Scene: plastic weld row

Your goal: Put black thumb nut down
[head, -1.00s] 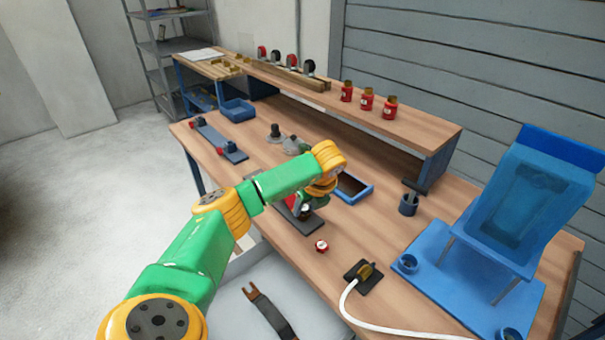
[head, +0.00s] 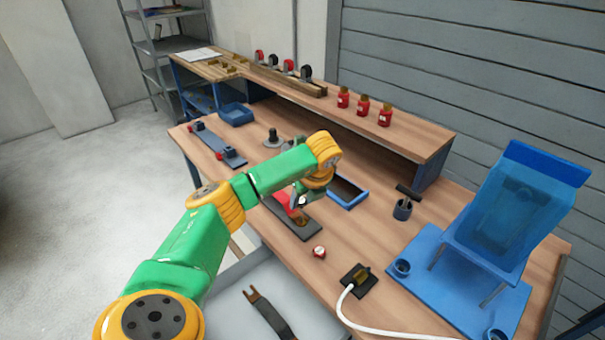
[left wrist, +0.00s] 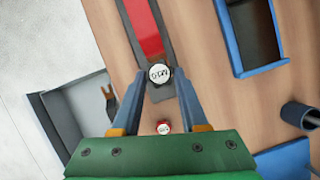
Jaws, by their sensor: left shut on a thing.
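My left gripper (left wrist: 160,82) is shut on the black thumb nut (left wrist: 159,74), whose round white top with dark marking shows between the fingertips in the left wrist view. It is over the end of a dark bar (left wrist: 184,62) with a red strip (left wrist: 148,28). I cannot tell whether the nut touches the bar. In the head view my left gripper (head: 301,198) is low over the dark bar (head: 288,219) near the table's front edge, and the nut cannot be made out there. My right gripper is in neither view.
A small red-and-white round piece (head: 319,252) lies on the table in front of the bar. A blue-rimmed tray (head: 361,199) and a dark cup (head: 402,209) stand to the right. A grey bin (head: 225,310) is below the front edge. A blue stand (head: 460,285) fills the right.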

